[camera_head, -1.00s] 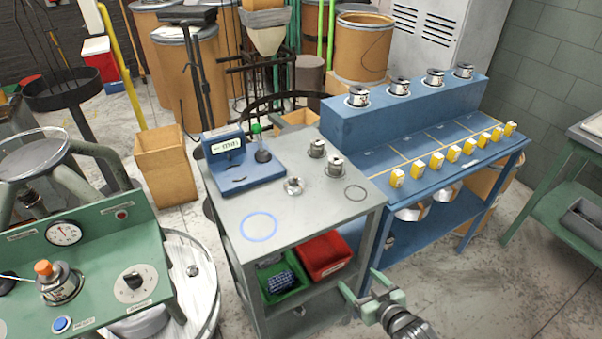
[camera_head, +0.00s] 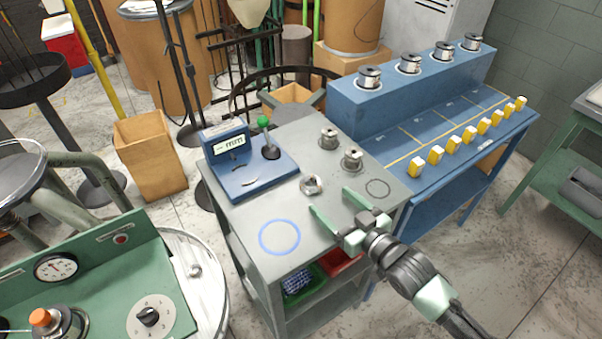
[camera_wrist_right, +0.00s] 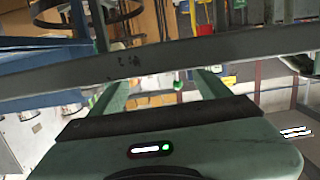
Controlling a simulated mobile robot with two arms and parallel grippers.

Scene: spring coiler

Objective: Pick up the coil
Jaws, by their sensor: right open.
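A small silver ring-shaped piece, which looks like the coil (camera_head: 312,185), lies on the grey table (camera_head: 240,212). It is between the blue gauge and the two metal spools. My right gripper (camera_head: 330,199) is open and empty, with its fingers pointing towards the coil from the table's front right side. The fingertips are apart from the coil; their exact height is hard to tell. In the right wrist view a grey bar or table edge (camera_wrist_right: 160,68) crosses in front of the fingers, and the coil cannot be made out. My left gripper is not in view.
A blue gauge (camera_head: 245,170) with a green-topped lever stands at the table's back left. Two metal spools (camera_head: 328,139) (camera_head: 352,159) stand behind the coil. A blue ring (camera_head: 279,237) and a dark ring (camera_head: 377,188) show on the top. A blue bench (camera_head: 400,172) adjoins at right.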

